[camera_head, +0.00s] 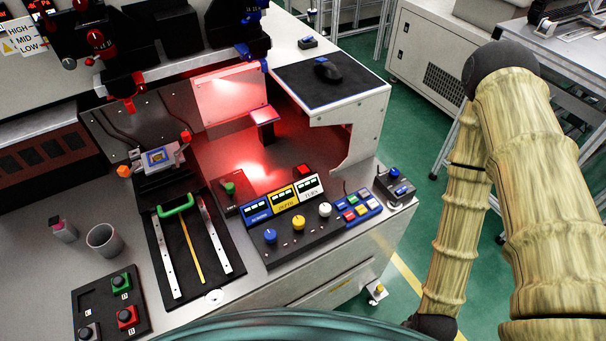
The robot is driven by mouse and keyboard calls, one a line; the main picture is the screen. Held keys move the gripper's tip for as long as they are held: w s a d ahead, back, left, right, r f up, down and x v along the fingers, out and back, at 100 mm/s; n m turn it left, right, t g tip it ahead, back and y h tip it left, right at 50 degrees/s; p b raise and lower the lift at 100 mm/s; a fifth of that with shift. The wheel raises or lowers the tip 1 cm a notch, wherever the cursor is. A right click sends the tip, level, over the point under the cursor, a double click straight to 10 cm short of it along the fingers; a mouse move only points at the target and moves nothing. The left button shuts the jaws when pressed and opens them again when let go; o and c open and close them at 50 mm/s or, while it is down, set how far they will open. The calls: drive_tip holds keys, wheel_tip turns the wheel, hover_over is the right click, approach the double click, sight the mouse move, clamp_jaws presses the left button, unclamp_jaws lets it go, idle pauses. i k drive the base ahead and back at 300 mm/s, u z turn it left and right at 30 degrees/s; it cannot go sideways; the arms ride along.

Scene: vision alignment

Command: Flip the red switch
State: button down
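Several red controls show, and I cannot tell which one is the red switch. A red button block (303,170) stands behind the display panel at the middle of the bench. A red switch block with a dark knob (128,317) sits on the black control box at the lower left, with a green one (120,283) behind it. A small red knob (186,136) is on the fixture at the back of the slide. My arm, with a wood-like texture, hangs at the right, clear of the bench. My gripper is not in view.
A black console with blue, yellow and white knobs (298,224) stands at mid-bench, beside a keypad (357,207). A slide with a green handle (175,206) lies left of it. A grey cup (104,240) stands further left. A mouse (327,69) lies on a dark mat.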

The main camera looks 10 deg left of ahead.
sight(303, 169)
drive_tip(key=z, duration=1.3)
drive_tip(key=k, duration=0.95)
drive_tip(key=u, duration=1.45)
